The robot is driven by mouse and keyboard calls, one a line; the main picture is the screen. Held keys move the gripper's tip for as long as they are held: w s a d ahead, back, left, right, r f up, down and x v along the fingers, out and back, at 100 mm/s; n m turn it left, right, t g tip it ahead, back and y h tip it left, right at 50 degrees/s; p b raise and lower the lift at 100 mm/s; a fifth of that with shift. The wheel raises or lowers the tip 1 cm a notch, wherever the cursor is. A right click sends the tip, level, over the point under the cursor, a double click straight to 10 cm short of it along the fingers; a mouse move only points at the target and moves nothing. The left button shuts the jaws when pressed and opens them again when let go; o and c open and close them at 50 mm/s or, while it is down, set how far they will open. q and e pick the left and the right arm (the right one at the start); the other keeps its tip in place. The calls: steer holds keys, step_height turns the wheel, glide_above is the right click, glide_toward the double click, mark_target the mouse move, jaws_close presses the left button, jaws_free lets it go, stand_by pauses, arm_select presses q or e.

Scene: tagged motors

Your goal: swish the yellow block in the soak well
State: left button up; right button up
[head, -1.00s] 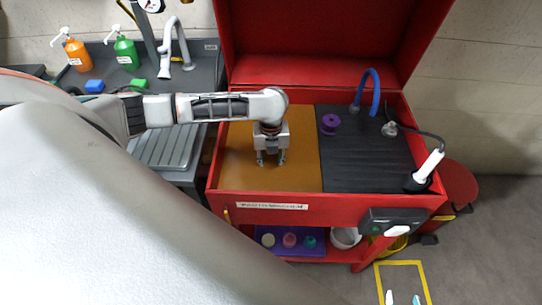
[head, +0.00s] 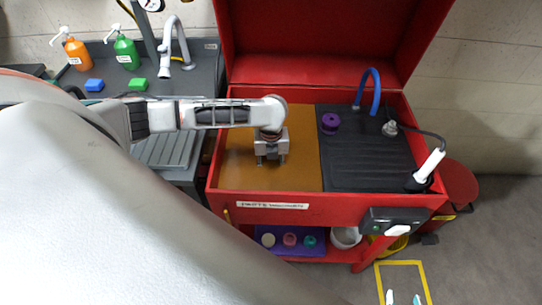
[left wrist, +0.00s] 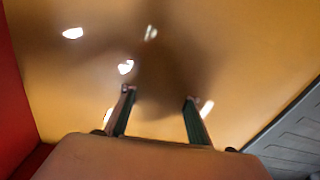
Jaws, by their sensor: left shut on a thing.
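The soak well (head: 235,165) is the orange-brown filled left half of the red cabinet. My left gripper (head: 271,161) points straight down into it, and only short parts of its fingers show. In the left wrist view its two green-padded fingers (left wrist: 158,100) stand apart above the orange surface (left wrist: 250,50). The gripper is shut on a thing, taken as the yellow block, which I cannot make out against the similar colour. The two tips of my right gripper (head: 403,298) show at the bottom edge, apart, with nothing seen between them.
A black ribbed mat (head: 368,165) fills the cabinet's right half, with a purple spool (head: 330,123), a blue hose (head: 372,90) and a white-handled tool (head: 430,165). The red cabinet wall (left wrist: 12,100) is close on the left. A purple tray (head: 268,249) is on the shelf below.

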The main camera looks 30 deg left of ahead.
arm_select(q)
steer(key=shift+r, duration=1.45)
steer(key=shift+f, duration=1.8)
stand_by(1.2)
steer(key=shift+r, duration=0.1)
step_height(320, 180, up, 21)
steer(key=shift+r, duration=0.15)
stand_by(2.1)
stand_by(0.3)
